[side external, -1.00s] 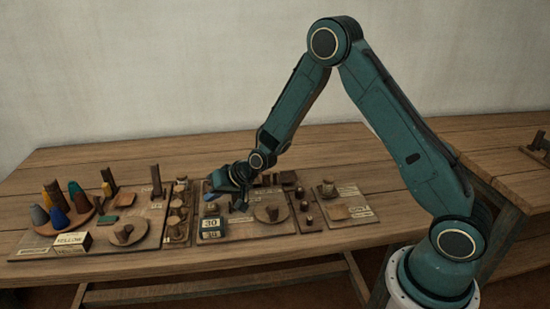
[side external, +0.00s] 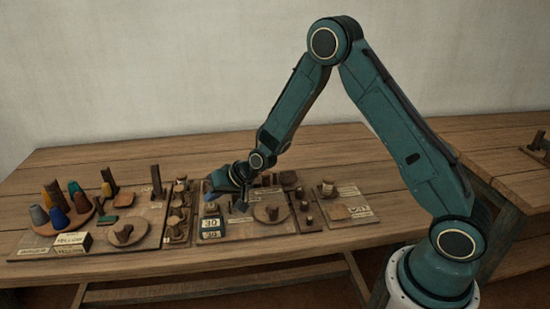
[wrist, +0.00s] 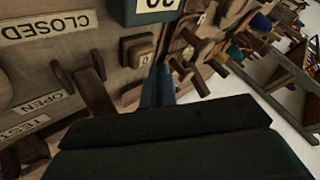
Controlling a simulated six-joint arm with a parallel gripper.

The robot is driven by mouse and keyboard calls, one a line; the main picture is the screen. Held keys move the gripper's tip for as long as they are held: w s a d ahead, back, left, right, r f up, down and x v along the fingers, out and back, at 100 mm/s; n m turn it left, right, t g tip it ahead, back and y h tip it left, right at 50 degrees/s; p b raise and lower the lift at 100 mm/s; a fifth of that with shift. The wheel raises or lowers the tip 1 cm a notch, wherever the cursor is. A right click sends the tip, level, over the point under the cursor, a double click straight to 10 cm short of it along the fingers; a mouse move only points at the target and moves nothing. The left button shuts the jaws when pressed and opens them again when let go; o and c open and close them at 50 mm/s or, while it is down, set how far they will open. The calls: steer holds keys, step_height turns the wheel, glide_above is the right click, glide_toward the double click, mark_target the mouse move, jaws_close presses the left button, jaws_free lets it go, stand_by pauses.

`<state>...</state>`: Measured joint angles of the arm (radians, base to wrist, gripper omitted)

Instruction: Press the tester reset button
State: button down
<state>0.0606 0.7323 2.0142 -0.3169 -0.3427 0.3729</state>
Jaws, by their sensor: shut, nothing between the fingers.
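My gripper (side external: 240,207) hangs low over the middle board on the bench, with its fingers shut and pointing down. In the wrist view the blue fingers (wrist: 157,88) are together and empty.
Labels CLOSED (wrist: 45,26), OPEN (wrist: 40,103) and TEST lie on the board beside dark wooden levers (wrist: 75,80). Wooden pegs (wrist: 205,75) stand close on the other side. A round plate (side external: 272,214) lies right of my gripper. Coloured cones (side external: 60,218) stand far left.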

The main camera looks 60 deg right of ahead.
mark_target(215, 207)
steer(key=shift+s+f, duration=0.1)
steer(key=shift+f, duration=1.1)
stand_by(1.7)
steer(key=shift+r, duration=0.1)
stand_by(0.3)
steer(key=shift+r, duration=1.05)
steer(key=shift+r, duration=2.5)
steer(key=shift+r, duration=0.1)
